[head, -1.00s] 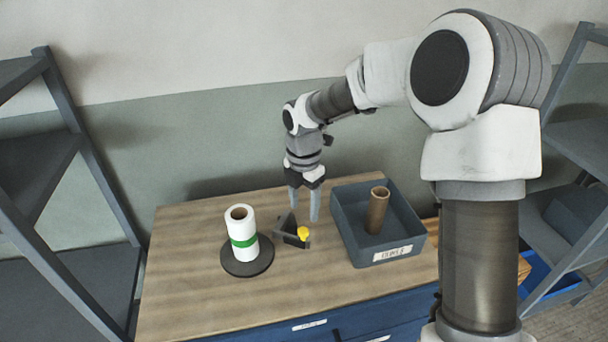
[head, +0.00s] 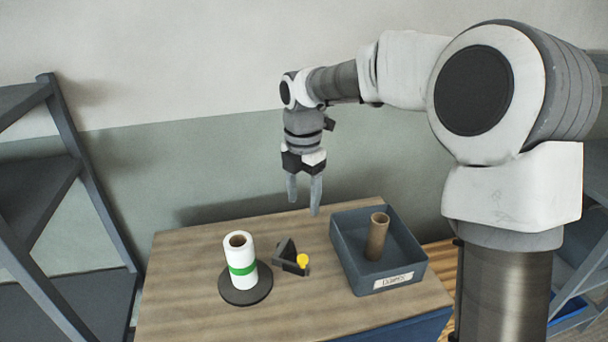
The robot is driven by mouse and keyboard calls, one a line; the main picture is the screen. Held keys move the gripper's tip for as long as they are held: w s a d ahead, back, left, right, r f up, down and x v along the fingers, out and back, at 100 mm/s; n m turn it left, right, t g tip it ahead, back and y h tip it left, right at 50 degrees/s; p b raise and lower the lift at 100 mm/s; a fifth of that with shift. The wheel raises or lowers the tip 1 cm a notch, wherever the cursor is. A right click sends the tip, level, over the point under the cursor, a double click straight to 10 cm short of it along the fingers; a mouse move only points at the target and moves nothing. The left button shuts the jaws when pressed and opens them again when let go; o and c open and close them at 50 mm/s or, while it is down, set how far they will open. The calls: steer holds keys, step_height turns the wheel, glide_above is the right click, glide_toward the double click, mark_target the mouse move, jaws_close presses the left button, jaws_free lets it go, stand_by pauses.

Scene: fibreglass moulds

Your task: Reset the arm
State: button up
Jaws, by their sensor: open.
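My gripper (head: 303,196) hangs fingers down above the back part of the wooden worktop (head: 190,260). Its two fingers are apart and nothing is between them. The arm reaches in from the right side of the head view, bent at the elbow. Below the fingertips and a little nearer stands a small dark grey bracket-like thing with a yellow knob (head: 303,260). The gripper is clear of it.
A white roll with a green band (head: 241,254) stands upright on a dark round base (head: 246,291). A grey labelled bin (head: 345,250) at right holds a brown cardboard tube (head: 377,237). Grey shelving (head: 75,150) stands at left. The worktop's front left is bare.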

steer(key=s+d+r+m+t+h, duration=0.1)
steer(key=s+d+r+m, duration=0.3)
steer(key=s+m, duration=0.25)
steer(key=s+d+r+m+t, duration=0.2)
steer(key=s+d+r+m, duration=0.25)
steer(key=m, duration=0.25)
steer(key=s+d+m+t, duration=0.1)
steer(key=s+d+m, duration=0.2)
steer(key=s+m, duration=0.4)
steer(key=s+d+f+m+t+y, duration=0.1)
steer(key=s+d+m, duration=0.2)
steer(key=s+m, duration=0.3)
steer(key=shift+s+f+m+t, duration=0.3)
steer(key=shift+s+m, duration=0.05)
steer(key=shift+m, duration=0.1)
